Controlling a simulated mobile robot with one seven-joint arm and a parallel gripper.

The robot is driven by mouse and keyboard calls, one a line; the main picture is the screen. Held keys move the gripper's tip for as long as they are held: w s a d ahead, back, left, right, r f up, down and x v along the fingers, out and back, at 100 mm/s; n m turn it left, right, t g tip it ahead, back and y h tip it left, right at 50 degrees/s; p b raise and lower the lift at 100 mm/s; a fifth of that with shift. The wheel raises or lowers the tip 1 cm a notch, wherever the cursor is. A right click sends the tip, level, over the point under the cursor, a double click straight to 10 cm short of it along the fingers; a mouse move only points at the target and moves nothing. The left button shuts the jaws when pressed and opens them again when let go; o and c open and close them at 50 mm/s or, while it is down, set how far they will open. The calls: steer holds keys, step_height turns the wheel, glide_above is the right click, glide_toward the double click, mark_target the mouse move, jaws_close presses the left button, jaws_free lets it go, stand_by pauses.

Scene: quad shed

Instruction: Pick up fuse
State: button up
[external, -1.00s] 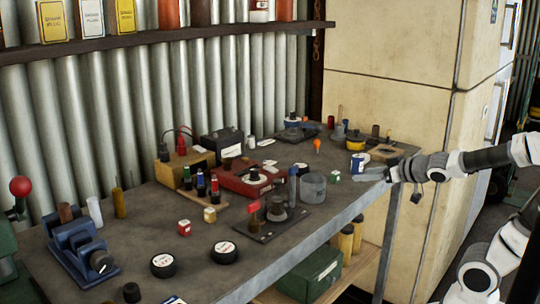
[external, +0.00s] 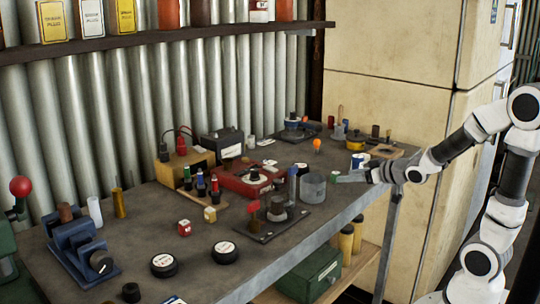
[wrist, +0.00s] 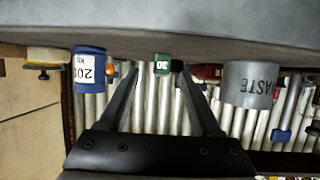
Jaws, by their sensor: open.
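The fuse appears to be the small green block with a white "30" label (wrist: 162,66). It stands on the workbench, and the wrist picture shows the bench upside down along its top. In the external view the green block (external: 332,177) is just left of my gripper's tips. My gripper (external: 345,178) is low over the bench near its right front edge, pointing left. In the wrist view my gripper's two fingers (wrist: 157,74) are apart and empty, with the block in line between their tips. I cannot tell whether the tips reach around it.
A grey "WASTE" tin (wrist: 248,85) stands close on one side of the block, and a blue labelled can (wrist: 89,68) on the other. The grey workbench (external: 130,230) is crowded at the back. A dark plate with parts (external: 262,226) lies left of the tin.

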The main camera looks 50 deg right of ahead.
mark_target(338, 172)
steer(key=w+p, duration=0.1)
steer(key=p, duration=0.1)
steer(key=shift+w+p, duration=0.1)
steer(key=shift+p, duration=0.25)
steer(key=shift+w+f+p, duration=0.15)
steer(key=shift+w+p, duration=0.3)
steer(key=shift+w, duration=0.2)
steer(key=shift+x, duration=0.95)
steer(key=shift+w+f+b, duration=0.2)
steer(key=shift+w+b, duration=0.05)
steer(key=shift+b, duration=0.05)
jaws_close()
